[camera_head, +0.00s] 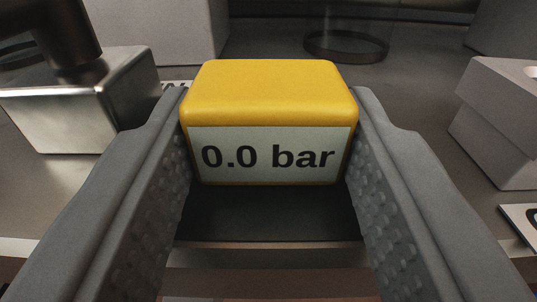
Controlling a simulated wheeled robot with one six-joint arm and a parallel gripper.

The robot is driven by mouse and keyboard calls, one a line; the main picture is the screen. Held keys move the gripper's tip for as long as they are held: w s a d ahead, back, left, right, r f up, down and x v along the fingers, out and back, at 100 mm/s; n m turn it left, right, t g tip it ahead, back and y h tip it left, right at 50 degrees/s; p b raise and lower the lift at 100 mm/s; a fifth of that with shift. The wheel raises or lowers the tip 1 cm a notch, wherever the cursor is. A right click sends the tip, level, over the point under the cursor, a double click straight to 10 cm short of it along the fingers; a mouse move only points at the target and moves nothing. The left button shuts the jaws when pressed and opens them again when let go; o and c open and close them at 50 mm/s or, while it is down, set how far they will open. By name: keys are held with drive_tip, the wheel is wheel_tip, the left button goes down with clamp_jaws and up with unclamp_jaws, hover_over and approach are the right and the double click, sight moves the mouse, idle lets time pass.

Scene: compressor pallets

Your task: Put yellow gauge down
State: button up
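The yellow gauge (268,92) is a rounded yellow block in the middle of the head camera view. Its pale front display reads "0.0 bar" and faces me. My gripper (268,130) has one grey, studded finger on each side of the gauge. Both fingertips appear to touch its sides, so the gripper is shut on it. The gauge sits upright and level between the fingers. A dark surface shows under its front edge. I cannot tell whether the gauge rests on it or hangs just above it.
A shiny metal block (85,105) with a dark cylinder (50,30) over it stands close on the left. A grey block (505,120) stands on the right, with a white label (522,222) near it. A clear round container (346,42) and a pale box (155,30) are behind.

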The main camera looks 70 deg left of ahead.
drive_tip(key=shift+f, duration=0.15)
drive_tip(key=o, duration=1.3)
drive_tip(key=shift+c, duration=0.2)
drive_tip(key=shift+d+r, duration=0.1)
drive_tip(key=shift+r, duration=0.1)
drive_tip(key=v, duration=1.1)
drive_tip(key=shift+s+d, duration=0.15)
drive_tip(key=shift+d, duration=0.25)
